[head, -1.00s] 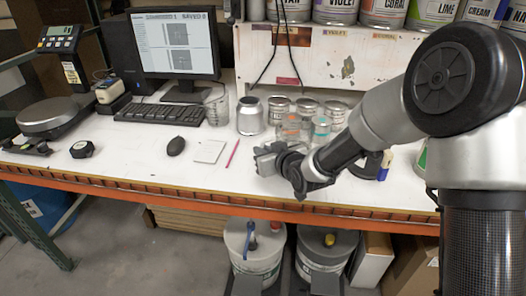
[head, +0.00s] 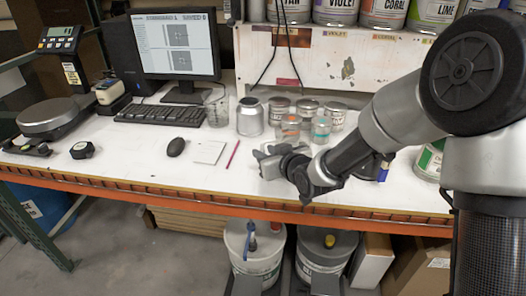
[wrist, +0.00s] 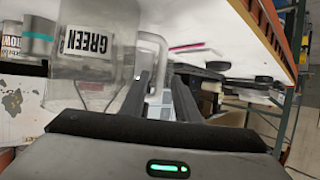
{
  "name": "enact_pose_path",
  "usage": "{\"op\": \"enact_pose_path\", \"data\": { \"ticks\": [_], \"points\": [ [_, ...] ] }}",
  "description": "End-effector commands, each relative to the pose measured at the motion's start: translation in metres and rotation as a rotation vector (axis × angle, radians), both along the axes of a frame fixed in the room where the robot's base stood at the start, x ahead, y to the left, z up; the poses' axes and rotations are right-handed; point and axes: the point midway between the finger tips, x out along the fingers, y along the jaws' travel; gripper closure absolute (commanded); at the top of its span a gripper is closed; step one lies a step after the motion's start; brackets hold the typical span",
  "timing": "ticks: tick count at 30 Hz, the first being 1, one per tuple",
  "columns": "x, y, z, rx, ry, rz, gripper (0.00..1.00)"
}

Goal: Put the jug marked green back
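The clear jug marked GREEN (wrist: 92,70) is close on the left in the wrist view, with a black-on-white label and a handle on its right side. My gripper (wrist: 165,85) is open, its two dark fingers apart. The handle shows at and beyond the fingertips; I cannot tell whether it lies between them. In the head view my gripper (head: 273,160) is low over the front part of the white bench, and I cannot clearly pick out the green jug there.
Clear containers with orange (head: 290,126) and teal (head: 321,130) parts stand behind my gripper, near several tins (head: 279,108). A shelf of paint tins (head: 383,12) is at the back. The bench's front left is mostly clear.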

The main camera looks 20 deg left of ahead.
Motion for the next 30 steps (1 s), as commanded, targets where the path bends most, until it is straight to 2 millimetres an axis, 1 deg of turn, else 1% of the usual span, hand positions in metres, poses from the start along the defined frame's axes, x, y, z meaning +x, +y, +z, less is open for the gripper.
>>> {"op": "enact_pose_path", "data": {
  "ticks": [1,6,9,12,18,23,25,26,28,29,30],
  "points": [
    [-0.007,-0.009,0.006,-0.001,-0.003,-0.002,0.71],
    [-0.03,-0.035,0.021,-0.002,-0.004,-0.002,0.71],
    [-0.043,-0.047,0.028,-0.002,-0.002,-0.001,0.71],
    [-0.051,-0.057,0.034,-0.001,-0.001,-0.001,0.71],
    [-0.06,-0.065,0.037,0.0,0.0,-0.001,0.71],
    [-0.061,-0.065,0.037,-0.001,0.001,0.0,0.71],
    [-0.059,-0.07,0.039,-0.012,0.0,-0.009,0.71],
    [-0.057,-0.074,0.04,-0.024,0.001,-0.019,0.71],
    [-0.052,-0.094,0.047,-0.074,0.005,-0.065,0.71],
    [-0.049,-0.107,0.051,-0.105,0.009,-0.093,0.71],
    [-0.046,-0.129,0.058,-0.15,0.019,-0.142,0.71]
  ]
}}
